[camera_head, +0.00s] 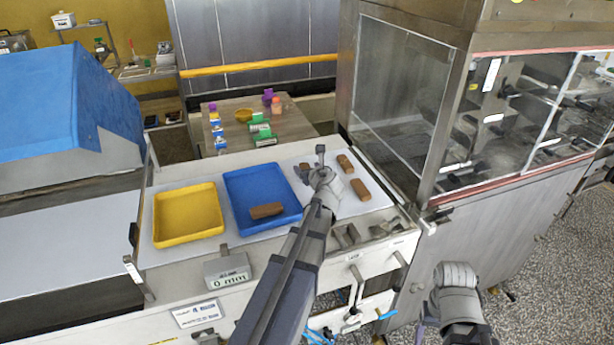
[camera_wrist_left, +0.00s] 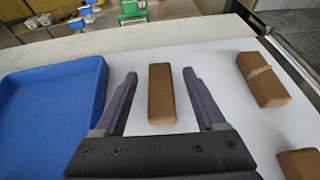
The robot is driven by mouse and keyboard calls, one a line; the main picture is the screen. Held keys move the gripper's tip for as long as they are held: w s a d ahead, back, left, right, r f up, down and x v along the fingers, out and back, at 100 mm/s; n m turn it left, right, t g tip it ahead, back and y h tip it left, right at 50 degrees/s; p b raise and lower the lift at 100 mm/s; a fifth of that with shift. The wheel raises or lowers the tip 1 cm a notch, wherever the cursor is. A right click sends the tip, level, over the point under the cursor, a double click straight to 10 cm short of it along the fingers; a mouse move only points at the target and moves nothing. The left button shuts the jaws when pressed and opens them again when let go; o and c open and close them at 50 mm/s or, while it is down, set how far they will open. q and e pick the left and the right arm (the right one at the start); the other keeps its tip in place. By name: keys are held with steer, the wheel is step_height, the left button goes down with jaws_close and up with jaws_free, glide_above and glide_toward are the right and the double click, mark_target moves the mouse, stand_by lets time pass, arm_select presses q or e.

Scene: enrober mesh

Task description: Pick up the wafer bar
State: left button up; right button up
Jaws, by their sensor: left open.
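Brown bars lie on the white belt surface. One plain bar (camera_wrist_left: 161,95) shows in the left wrist view between the spread fingers of my left gripper (camera_wrist_left: 159,74), lying lengthwise and apart from both. In the head view this bar (camera_head: 304,167) is partly hidden by my left gripper (camera_head: 312,168), which is open and empty. A second bar (camera_wrist_left: 263,80), with a pale line across its top, lies to the right, and a third bar (camera_wrist_left: 299,163) is at the lower right edge. No label tells which is the wafer bar. My right arm is at the lower right; its jaws are not clear.
A blue tray (camera_head: 235,186) holding a brown bar (camera_head: 266,211) stands left of my left gripper, with a yellow tray (camera_head: 188,240) further left. A glass-sided machine (camera_head: 400,90) rises to the right. A wooden table (camera_head: 225,153) with small items is behind.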

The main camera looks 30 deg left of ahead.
arm_select(q)
steer(key=shift+x, duration=1.1)
steer(key=shift+s+r, duration=0.1)
steer(key=shift+c, duration=0.5)
steer(key=c, duration=1)
steer(key=shift+o, duration=0.2)
steer(key=shift+r, duration=0.1)
step_height(320, 180, up, 10)
steer(key=p, duration=0.9)
steer(key=shift+p, duration=0.4)
